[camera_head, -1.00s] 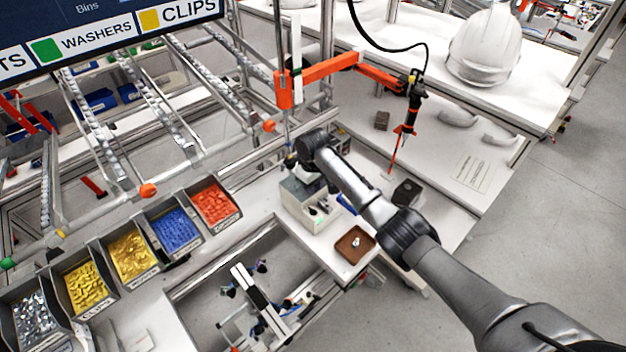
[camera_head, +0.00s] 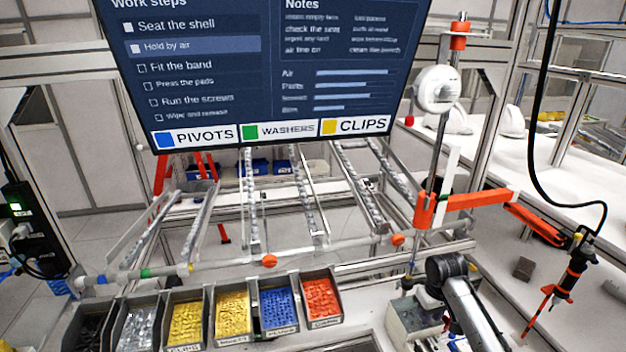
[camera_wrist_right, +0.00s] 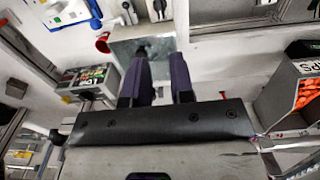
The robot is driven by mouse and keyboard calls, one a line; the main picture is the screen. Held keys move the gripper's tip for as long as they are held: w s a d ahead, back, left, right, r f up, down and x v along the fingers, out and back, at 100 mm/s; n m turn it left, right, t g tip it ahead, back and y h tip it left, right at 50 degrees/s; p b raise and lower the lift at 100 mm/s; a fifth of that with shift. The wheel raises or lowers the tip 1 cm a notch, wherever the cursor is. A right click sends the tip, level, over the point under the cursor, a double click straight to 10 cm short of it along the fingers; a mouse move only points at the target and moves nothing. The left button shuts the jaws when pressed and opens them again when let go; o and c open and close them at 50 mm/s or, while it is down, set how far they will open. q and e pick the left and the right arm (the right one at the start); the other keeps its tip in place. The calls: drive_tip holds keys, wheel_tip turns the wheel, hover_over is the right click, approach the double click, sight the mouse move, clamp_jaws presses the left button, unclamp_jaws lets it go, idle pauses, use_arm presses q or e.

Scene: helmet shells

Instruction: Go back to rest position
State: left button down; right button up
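My right arm (camera_head: 470,312) comes in from the lower right of the head view, its wrist above a pale metal box on the bench. The gripper's fingers are not clear in that view. In the right wrist view my right gripper (camera_wrist_right: 160,62) has two dark purple fingers with a gap between them and nothing held. The fingers point toward a grey metal surface (camera_wrist_right: 125,47), and I cannot tell whether they touch it. My left gripper is in neither view.
A work-step screen (camera_head: 260,70) hangs above the sloped rails.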

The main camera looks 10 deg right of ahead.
drive_tip(key=w+a+r+n+t+h, duration=0.15)
drive_tip(key=r+t, duration=0.25)
drive_tip(key=r, duration=0.4)
drive_tip(key=w+a+r+m+t+h, duration=0.1)
drive_tip(key=w+a+r+t, duration=0.2)
drive_tip(key=r, duration=0.5)
drive_tip(key=s+a+r+n+t+p, duration=0.1)
drive_tip(key=s+a+r+n+t, duration=0.1)
drive_tip(key=s+a+r+t, duration=0.35)
drive_tip(key=s+a+f+g+y+p, duration=0.1)
drive_tip(key=s+a+f+g, duration=0.1)
drive_tip(key=s+f, duration=0.6)
drive_tip(key=s+a+f+g+p, duration=0.2)
drive_tip(key=s+f, duration=0.6)
drive_tip(key=s, duration=1.1)
drive_tip(key=s+a+f+m+g+y+p, duration=0.1)
drive_tip(key=s+a+f+g, duration=0.3)
drive_tip(key=s+f, duration=0.5)
drive_tip(key=s+g, duration=0.1)
drive_tip(key=s, duration=0.4)
drive_tip(key=shift+a+y+p, duration=0.15)
drive_tip(key=shift+y+p, duration=0.2)
drive_tip(key=shift+p, duration=0.05)
